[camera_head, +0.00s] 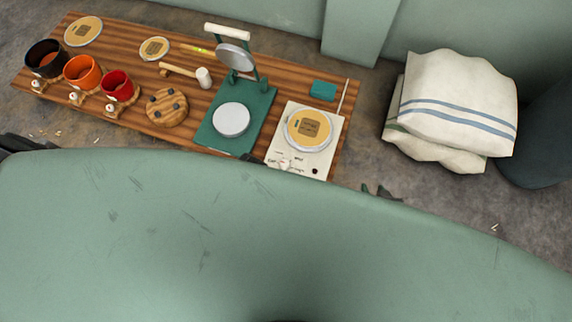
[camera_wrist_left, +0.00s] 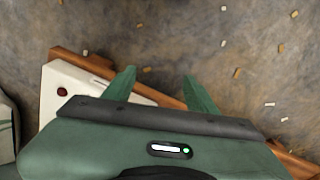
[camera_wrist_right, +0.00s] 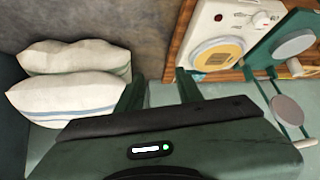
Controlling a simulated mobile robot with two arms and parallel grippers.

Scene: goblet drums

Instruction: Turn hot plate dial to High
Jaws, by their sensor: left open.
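The white hot plate (camera_head: 275,151) stands at the right end of the wooden bench, with a round yellow-centred disc (camera_head: 308,128) on it. Its pale dial (camera_head: 284,166) is at the front edge, beside a dark red spot. The dial shows more clearly in the right wrist view (camera_wrist_right: 262,20); its exact setting is too small to read. My left gripper (camera_wrist_left: 157,74) is open and empty, over the hot plate's front edge; its body hides the dial in the left wrist view. My right gripper (camera_head: 375,190) is open and empty, right of the bench; it also shows in the right wrist view (camera_wrist_right: 159,82).
A green press (camera_head: 257,103) stands just left of the hot plate. A mallet (camera_head: 203,78), a wooden disc (camera_head: 167,108) and colored drum shells (camera_head: 82,72) lie farther left. White sacks (camera_head: 455,100) are stacked at right. Floor between sacks and bench is clear.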

